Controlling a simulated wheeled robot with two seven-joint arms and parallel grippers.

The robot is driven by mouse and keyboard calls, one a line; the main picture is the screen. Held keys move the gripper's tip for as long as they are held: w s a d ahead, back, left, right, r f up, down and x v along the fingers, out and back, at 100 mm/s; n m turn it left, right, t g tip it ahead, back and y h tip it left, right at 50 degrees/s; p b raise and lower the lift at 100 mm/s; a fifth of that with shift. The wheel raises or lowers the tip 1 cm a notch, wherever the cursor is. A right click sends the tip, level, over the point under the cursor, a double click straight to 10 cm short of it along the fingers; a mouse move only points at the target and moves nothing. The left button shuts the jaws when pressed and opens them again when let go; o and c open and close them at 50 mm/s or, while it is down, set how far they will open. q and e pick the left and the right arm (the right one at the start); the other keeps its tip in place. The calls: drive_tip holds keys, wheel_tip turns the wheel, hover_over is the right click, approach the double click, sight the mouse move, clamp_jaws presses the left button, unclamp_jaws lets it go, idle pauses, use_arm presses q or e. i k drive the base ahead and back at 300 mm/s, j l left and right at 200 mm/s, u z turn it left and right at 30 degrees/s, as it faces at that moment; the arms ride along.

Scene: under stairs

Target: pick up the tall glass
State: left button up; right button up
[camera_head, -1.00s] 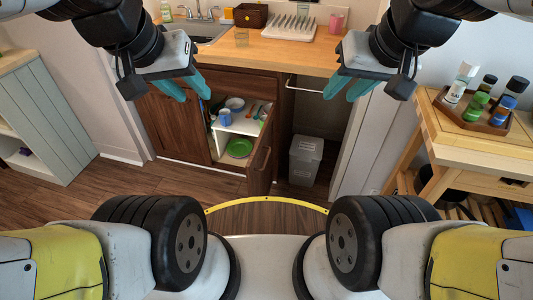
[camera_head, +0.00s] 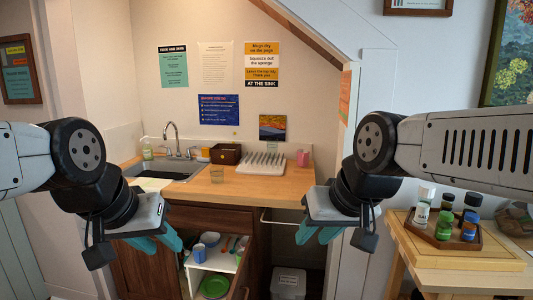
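A clear glass (camera_head: 217,173) stands upright on the wooden counter (camera_head: 262,190), right of the sink, in the head view. Nothing touches it. My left gripper (camera_head: 160,241) is in front of the counter, to the lower left of the glass, with its teal fingers apart and empty. My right gripper (camera_head: 317,234) is to the lower right of the glass, also with its teal fingers apart and empty.
Behind the glass are a dark brown box (camera_head: 226,154) and a white drying rack (camera_head: 262,165). A pink cup (camera_head: 303,158) stands at right. An open cabinet (camera_head: 206,258) holds dishes below. Bottles stand in a tray (camera_head: 440,239) on the right table.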

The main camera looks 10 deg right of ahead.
sight(272, 142)
drive_tip(key=i+j+u, duration=0.2)
drive_tip(key=j+u, duration=0.2)
drive_tip(key=i+j+u, duration=0.25)
drive_tip(key=u, duration=0.2)
drive_tip(key=i+j+u, duration=0.2)
drive_tip(key=u, duration=0.2)
drive_tip(key=i+u, duration=0.4)
drive_tip(key=i+z, duration=0.3)
drive_tip(key=i+j+z, duration=0.3)
drive_tip(key=i+z, duration=0.15)
drive_tip(key=z, duration=0.3)
drive_tip(key=i+z, duration=0.15)
drive_tip(key=z, duration=0.25)
drive_tip(key=i+z, duration=0.15)
drive_tip(key=z, duration=0.3)
drive_tip(key=i+j+z, duration=0.1)
drive_tip(key=z, duration=0.3)
drive_tip(key=i+z, duration=0.2)
drive_tip(key=z, duration=0.25)
drive_tip(key=i+j+z, duration=0.2)
drive_tip(key=z, duration=0.3)
drive_tip(key=i+j+z, duration=0.15)
drive_tip(key=z, duration=0.3)
drive_tip(key=i+j+z, duration=0.1)
drive_tip(key=j+z, duration=0.2)
drive_tip(key=z, duration=0.15)
drive_tip(key=j+z, duration=0.3)
drive_tip(key=z, duration=0.15)
drive_tip(key=i, duration=0.05)
